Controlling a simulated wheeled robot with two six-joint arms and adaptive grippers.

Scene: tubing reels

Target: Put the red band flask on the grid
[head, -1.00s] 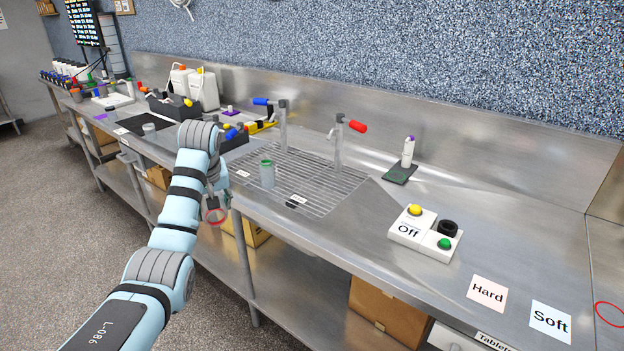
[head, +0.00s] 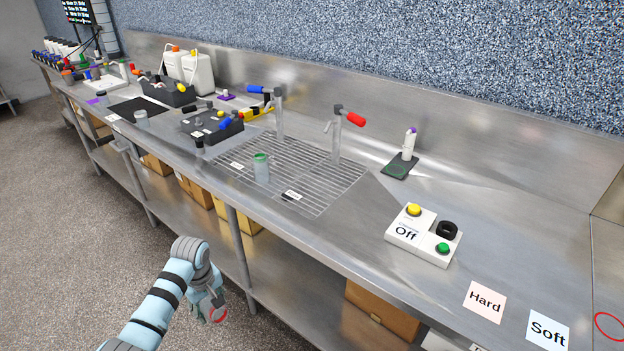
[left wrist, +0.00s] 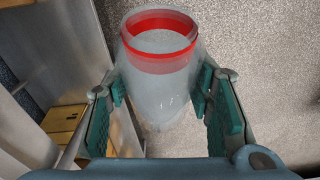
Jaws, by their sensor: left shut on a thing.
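The red band flask (left wrist: 158,95) is clear with a red ring at its rim, and it sits between the teal pads of my left gripper in the left wrist view. In the head view my left gripper (head: 213,304) is shut on the flask, low in front of the bench edge and over the floor. The flask's red ring (head: 218,315) just shows there; the rest is small and partly hidden. The grid (head: 325,187) is the slatted metal drain area on the bench, up and to the right of the gripper. My right gripper is not in view.
A green band flask (head: 261,170) stands on the grid's left part. Taps with blue (head: 257,89) and red (head: 355,119) handles rise behind. A button box (head: 424,236) stands to the right. Much of the grid is bare.

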